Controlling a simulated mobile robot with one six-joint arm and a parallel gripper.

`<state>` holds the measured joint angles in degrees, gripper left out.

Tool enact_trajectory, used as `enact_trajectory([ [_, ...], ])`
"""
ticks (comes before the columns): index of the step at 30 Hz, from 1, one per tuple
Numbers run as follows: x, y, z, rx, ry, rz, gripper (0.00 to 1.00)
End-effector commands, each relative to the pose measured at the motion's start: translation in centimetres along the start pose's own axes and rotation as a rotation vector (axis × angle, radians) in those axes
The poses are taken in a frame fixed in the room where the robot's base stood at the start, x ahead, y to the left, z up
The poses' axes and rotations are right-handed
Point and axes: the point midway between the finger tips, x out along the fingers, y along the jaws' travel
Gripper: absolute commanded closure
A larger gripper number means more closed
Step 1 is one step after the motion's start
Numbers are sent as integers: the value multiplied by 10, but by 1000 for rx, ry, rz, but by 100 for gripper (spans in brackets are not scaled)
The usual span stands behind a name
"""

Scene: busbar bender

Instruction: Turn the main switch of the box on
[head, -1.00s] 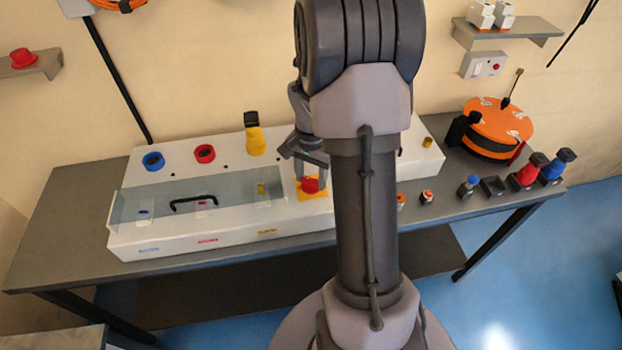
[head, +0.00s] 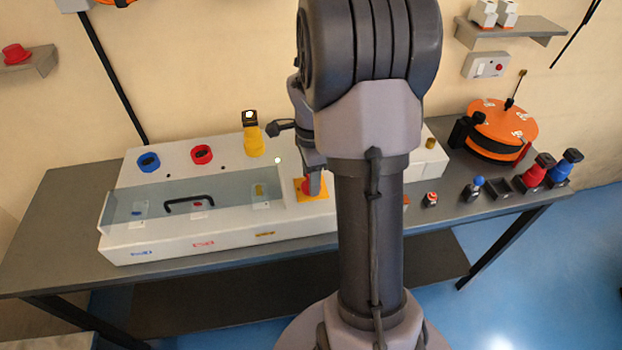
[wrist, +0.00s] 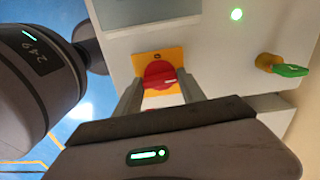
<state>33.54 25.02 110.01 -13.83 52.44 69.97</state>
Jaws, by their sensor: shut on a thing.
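The box (head: 170,250) is long and white and lies on the bench. Its main switch, a red knob (wrist: 160,75) on a yellow plate (wrist: 177,56), shows in the wrist view between my gripper's two fingers. My gripper (wrist: 161,92) is shut on the red knob, a finger at each side. In the head view my gripper (head: 313,186) comes down over the switch (head: 306,187) and hides part of it.
A clear cover with a black handle (head: 190,202) is on the box's left part. A brass-coloured fitting with a green key (wrist: 290,70) is right of the switch in the wrist view. An orange reel (head: 497,132) and several red and blue connectors (head: 535,172) stand on the bench's right.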

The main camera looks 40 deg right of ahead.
Motion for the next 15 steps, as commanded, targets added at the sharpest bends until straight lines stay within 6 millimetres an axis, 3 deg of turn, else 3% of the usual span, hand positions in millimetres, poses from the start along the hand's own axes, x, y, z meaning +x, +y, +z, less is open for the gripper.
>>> enact_trajectory([
  [15,-1,-1,0,89,0,-2,93],
])
